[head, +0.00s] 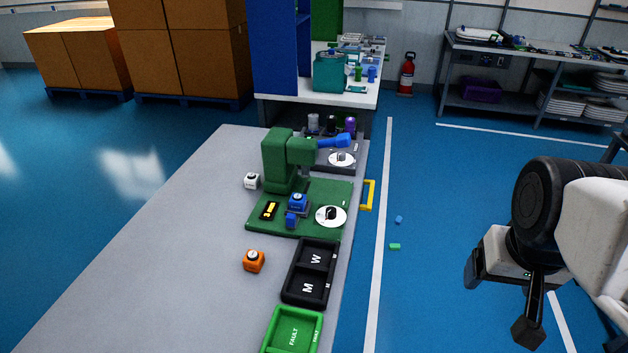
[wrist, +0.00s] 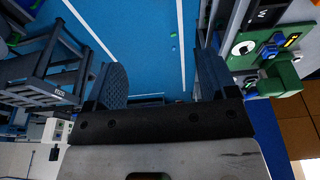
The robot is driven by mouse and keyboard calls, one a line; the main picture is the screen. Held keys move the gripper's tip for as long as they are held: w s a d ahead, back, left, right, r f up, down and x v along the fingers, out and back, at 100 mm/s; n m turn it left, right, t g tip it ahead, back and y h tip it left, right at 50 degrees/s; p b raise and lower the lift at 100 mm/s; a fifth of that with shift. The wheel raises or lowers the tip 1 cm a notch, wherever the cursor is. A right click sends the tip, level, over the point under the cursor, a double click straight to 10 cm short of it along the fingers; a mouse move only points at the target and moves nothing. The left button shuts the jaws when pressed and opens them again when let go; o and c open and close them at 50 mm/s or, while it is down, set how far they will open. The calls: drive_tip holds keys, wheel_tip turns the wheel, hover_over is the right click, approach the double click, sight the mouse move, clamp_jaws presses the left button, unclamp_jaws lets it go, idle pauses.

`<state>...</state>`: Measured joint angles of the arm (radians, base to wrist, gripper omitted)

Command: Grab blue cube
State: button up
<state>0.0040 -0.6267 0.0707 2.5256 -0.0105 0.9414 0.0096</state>
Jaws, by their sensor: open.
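A blue cube (head: 298,202) with a round pale mark on top sits on the green test board (head: 262,222), in front of the green press-like fixture (head: 277,160). A smaller blue block (head: 291,219) is just in front of it. My gripper (head: 502,302) is open and empty, over the floor to the right of the table, well apart from the cube. In the wrist view my gripper (wrist: 162,82) shows both fingers spread with only floor between them. The green fixture (wrist: 277,80) is at that view's right, with blue parts too small to tell apart.
On the grey table (head: 170,240) are an orange cube (head: 254,261), a white cube (head: 252,181), a black two-part tray (head: 331,270) and a green FAULT tray (head: 316,315). A yellow handle (head: 369,194) sticks out at the right edge. Small blue (head: 399,219) and green (head: 395,246) pieces lie on the floor.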

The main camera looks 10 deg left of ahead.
drive_tip(key=w+a+r+n, duration=0.1)
drive_tip(key=w+a+n, duration=0.2)
drive_tip(key=w, duration=0.4)
drive_tip(key=w+a+n, duration=0.2)
drive_tip(key=w+a, duration=0.2)
drive_tip(key=w, duration=0.3)
drive_tip(key=n+g, duration=0.3)
drive_tip(key=n, duration=1)
hover_over(298, 196)
wheel_tip(298, 196, down, 20)
drive_tip(key=shift+f, duration=0.1)
drive_tip(key=shift+a+f, duration=0.2)
drive_tip(key=shift+a, duration=0.15)
drive_tip(key=shift+f, duration=0.1)
drive_tip(key=shift+f, duration=1.2)
drive_tip(key=shift+d+f, duration=0.1)
drive_tip(key=shift+d+f, duration=0.2)
drive_tip(key=shift+f, duration=2.3)
